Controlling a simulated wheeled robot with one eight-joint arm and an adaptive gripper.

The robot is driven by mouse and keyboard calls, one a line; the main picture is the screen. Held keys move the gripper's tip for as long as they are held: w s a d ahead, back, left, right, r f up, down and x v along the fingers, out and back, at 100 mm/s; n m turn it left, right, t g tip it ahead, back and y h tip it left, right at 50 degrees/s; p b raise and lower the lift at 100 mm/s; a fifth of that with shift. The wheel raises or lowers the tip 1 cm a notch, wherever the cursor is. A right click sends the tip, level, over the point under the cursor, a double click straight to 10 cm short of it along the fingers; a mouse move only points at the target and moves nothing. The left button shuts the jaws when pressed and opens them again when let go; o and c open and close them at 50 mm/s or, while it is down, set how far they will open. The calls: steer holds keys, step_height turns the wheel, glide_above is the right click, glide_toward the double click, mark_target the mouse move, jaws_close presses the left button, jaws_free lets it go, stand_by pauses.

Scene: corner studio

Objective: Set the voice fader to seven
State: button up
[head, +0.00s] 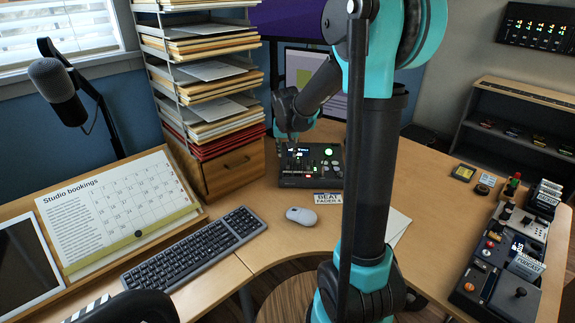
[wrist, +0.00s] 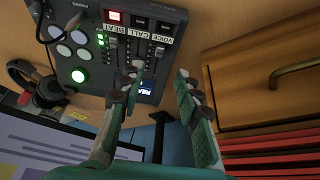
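The dark fader panel (head: 325,178) lies on the desk beside the drawer unit; it also shows in the wrist view (wrist: 78,10). In the wrist view its faders are labelled BEAT, CALL and VOICE. The voice fader (wrist: 158,51) is the one nearest the panel's right edge there. My gripper (wrist: 158,85) is open, its fingers well apart over the panel's edge near the call and voice faders. No contact with a fader cap is clear. The left finger hides part of the panel. In the head view my gripper (head: 292,136) is small and partly hidden over the panel's back left.
A card reading "BEAT FADER 6" (head: 327,197) stands before the panel. The wooden drawer unit (head: 232,168) with stacked paper trays is close to its left. Headphones (wrist: 45,90) and a monitor (wrist: 40,150) are near my gripper. A mouse (head: 301,215) lies in front.

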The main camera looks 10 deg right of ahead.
mark_target(288, 167)
steer(key=x, duration=0.9)
steer(key=shift+f, duration=0.15)
jaws_close()
